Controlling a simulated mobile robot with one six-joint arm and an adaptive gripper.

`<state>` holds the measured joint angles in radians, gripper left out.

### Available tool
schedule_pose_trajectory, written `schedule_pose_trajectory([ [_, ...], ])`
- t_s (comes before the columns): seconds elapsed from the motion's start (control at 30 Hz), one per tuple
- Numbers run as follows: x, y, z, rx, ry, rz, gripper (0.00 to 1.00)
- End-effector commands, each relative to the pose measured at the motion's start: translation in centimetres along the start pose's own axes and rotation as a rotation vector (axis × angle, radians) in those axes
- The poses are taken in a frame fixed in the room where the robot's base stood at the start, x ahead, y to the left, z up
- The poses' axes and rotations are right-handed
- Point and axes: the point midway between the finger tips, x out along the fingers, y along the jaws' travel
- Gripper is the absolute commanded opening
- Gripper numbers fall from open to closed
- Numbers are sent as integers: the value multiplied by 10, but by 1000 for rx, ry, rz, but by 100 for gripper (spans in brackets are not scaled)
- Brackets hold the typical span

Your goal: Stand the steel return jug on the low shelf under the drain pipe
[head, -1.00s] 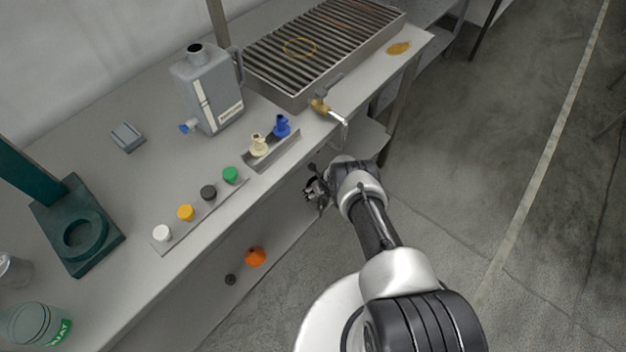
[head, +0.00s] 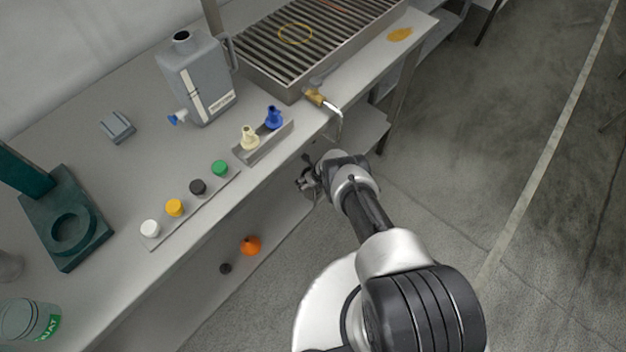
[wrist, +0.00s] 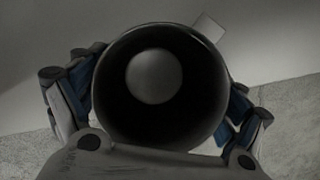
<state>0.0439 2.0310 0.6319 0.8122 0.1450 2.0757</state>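The steel return jug (wrist: 155,80) fills the middle of the wrist view. I look down into its round dark mouth, and a paler disc shows inside at the bottom. The fingers of my gripper (wrist: 158,98) lie on both sides of it, closed around its body. In the head view my gripper (head: 306,181) is beside the bench's front edge, below the bench top, and the jug is mostly hidden there. The drain pipe (head: 337,112) bends down from a brass valve (head: 315,97), above and right of my gripper. The low shelf (head: 366,137) shows in part beneath it.
The bench top (head: 120,180) carries a grey canister (head: 195,80), a grated tray (head: 290,60), a rack with cream and blue fittings (head: 263,143), and a strip of coloured caps (head: 190,208). An orange object (head: 250,245) lies lower down. Floor at right is clear.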

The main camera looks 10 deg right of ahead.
Motion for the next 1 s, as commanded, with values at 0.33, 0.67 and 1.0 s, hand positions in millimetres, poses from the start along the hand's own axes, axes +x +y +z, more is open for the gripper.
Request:
schedule_pose_trajectory([
  [0.33, 0, 0, 0, 0, 0, 0, 98],
  [0.67, -18, 0, 1, 1, 1, 1, 98],
  [1.0, -63, 0, 2, 3, 1, 0, 98],
])
